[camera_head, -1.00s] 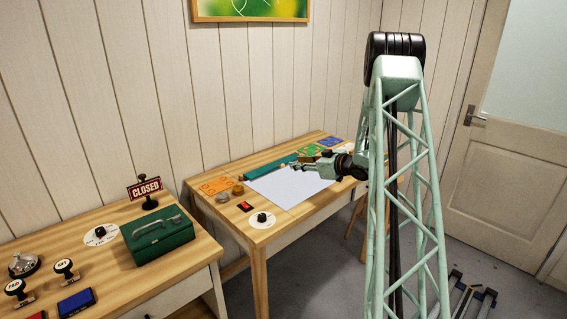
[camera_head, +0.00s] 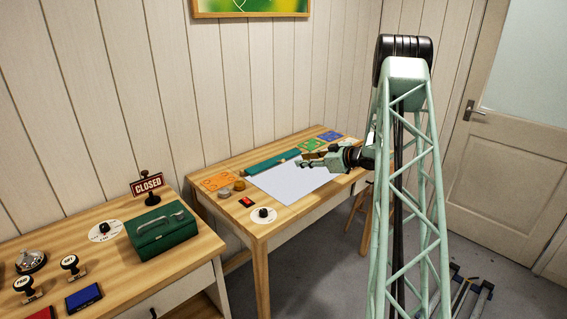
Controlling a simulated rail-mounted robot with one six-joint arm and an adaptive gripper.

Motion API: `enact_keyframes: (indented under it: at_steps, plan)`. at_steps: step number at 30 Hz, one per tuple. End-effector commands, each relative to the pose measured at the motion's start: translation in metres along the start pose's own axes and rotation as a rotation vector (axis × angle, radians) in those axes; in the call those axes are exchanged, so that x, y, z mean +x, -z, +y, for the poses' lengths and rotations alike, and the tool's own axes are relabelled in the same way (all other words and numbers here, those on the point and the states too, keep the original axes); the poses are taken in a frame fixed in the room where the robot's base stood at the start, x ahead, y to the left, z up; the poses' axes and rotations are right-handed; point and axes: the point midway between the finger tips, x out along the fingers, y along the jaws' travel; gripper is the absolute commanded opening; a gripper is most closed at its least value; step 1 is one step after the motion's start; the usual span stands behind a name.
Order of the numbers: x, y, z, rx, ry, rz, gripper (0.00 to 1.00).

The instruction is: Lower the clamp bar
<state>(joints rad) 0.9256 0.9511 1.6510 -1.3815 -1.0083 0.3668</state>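A long teal bar (camera_head: 262,164) lies along the back edge of a white sheet (camera_head: 284,183) on the right-hand wooden table; I take it for the clamp bar. Its right end is partly hidden behind my gripper. My gripper (camera_head: 301,163) reaches in from the right, above the far part of the sheet and close to the bar. Whether it touches the bar cannot be told. Its fingers are too small here to show whether they are open or shut.
Orange (camera_head: 217,181), green (camera_head: 312,145) and blue (camera_head: 331,136) flat pieces lie on the table. Two small round tins, a red switch (camera_head: 247,201) and a dial (camera_head: 264,214) sit at its left. A second table holds a green box (camera_head: 160,231) and a CLOSED sign (camera_head: 147,184).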

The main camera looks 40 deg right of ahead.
Motion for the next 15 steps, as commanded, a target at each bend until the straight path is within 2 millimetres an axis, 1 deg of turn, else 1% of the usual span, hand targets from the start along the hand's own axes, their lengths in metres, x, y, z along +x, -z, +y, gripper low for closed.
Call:
enact_keyframes:
  at_steps: [5,15]
  plan:
    - [0.014,-0.001,0.000,0.000,0.000,0.000,0.26]
    - [0.056,-0.001,-0.001,-0.001,0.002,0.001,0.26]
